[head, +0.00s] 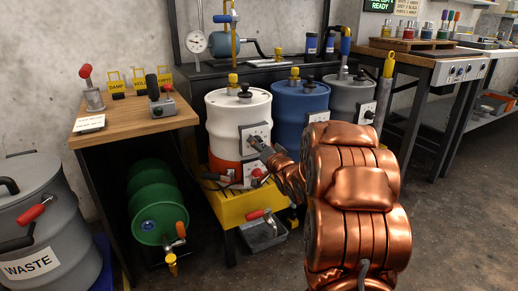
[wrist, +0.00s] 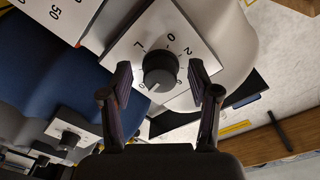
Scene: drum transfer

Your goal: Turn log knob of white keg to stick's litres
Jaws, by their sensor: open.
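The white keg (head: 228,112) has a white upper body and an orange lower band. A square log plate with a round black knob is on its front; in the wrist view the knob (wrist: 160,71) sits on the white plate (wrist: 128,50) with "L", "0" and "2" legible. A pale mark shows on the knob's lower edge; its exact reading is unclear. My gripper (wrist: 161,82) is open, with one finger either side of the knob; contact is not evident. In the head view my gripper (head: 258,145) is at the plate and partly hides it. I cannot identify the measuring stick.
A blue drum (head: 300,108) and a grey drum (head: 350,98) stand right of the keg. The keg is on a yellow stand (head: 236,208). A second plate with a red knob (head: 256,174) is below. A wooden bench (head: 135,122) is left.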

